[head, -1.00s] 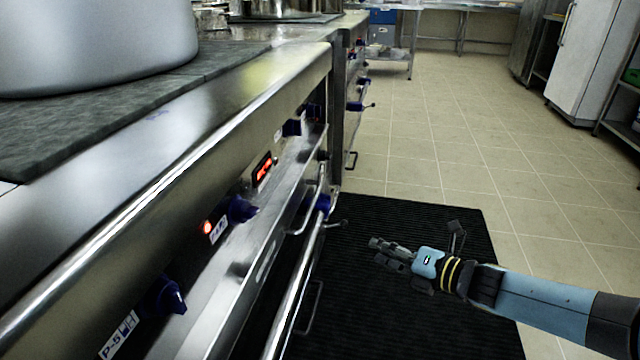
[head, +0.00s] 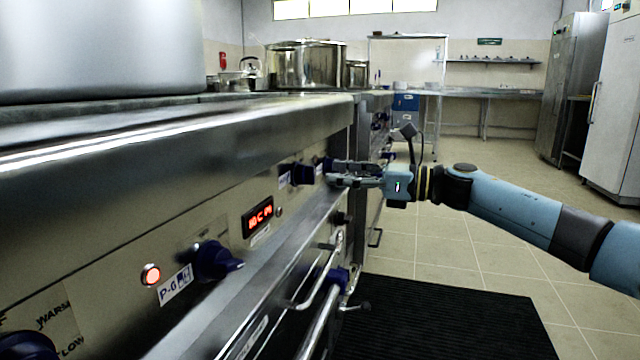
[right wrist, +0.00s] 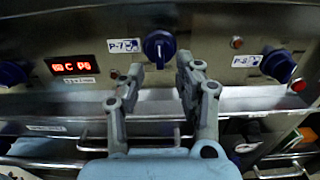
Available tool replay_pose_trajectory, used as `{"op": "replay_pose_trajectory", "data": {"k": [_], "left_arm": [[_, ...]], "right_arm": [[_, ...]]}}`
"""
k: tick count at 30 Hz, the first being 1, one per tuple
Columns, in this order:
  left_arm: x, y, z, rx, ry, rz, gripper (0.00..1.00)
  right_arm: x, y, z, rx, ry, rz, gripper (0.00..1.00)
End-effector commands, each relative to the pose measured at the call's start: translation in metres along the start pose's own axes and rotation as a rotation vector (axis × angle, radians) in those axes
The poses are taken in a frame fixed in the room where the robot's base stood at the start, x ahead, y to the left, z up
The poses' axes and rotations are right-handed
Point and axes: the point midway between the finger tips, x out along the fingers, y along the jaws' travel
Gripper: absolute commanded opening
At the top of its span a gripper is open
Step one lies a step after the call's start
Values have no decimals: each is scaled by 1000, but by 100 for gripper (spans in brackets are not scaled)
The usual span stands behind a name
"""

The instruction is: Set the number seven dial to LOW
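The number seven dial (right wrist: 158,47) is a dark blue knob beside a P-7 label (right wrist: 123,46) in the right wrist view. A white mark on it stands roughly upright; the setting words around it are not readable. In the head view the dial (head: 297,174) is on the front panel, just past the red display. My right gripper (right wrist: 163,70) is open and empty, its two fingers spread in front of and below the dial. In the head view the right gripper (head: 333,173) is close to the panel; whether it touches is unclear. My left gripper is not in view.
The red display (right wrist: 74,65) is left of the dial; the P-8 dial (right wrist: 278,66) is right. The P-6 dial (head: 215,260) is nearer in the head view. Oven handles (head: 318,290) jut out below. A big pot (head: 100,50) stands on the stove.

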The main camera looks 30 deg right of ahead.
Motion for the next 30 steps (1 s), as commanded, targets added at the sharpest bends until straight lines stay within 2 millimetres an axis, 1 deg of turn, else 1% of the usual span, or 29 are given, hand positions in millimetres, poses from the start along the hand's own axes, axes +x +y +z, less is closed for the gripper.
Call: {"op": "replay_pose_trajectory", "data": {"k": [1,3,7,12,18,19,20,26,27,30], "left_arm": [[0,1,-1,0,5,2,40],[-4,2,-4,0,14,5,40],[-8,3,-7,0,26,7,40],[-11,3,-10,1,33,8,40],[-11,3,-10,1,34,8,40],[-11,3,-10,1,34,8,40],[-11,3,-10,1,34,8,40],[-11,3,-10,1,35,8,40],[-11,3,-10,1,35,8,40],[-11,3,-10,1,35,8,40]], "right_arm": [[10,0,-2,3,-4,0,34],[22,0,-1,2,-3,-1,34],[38,0,-1,2,-3,0,34],[45,0,0,2,1,-1,34],[45,0,0,2,1,-1,34],[45,0,0,2,1,-1,33],[45,0,0,2,1,-1,29],[45,0,0,2,1,-1,3],[45,0,0,2,1,-1,0],[45,0,0,2,1,-1,0]]}}
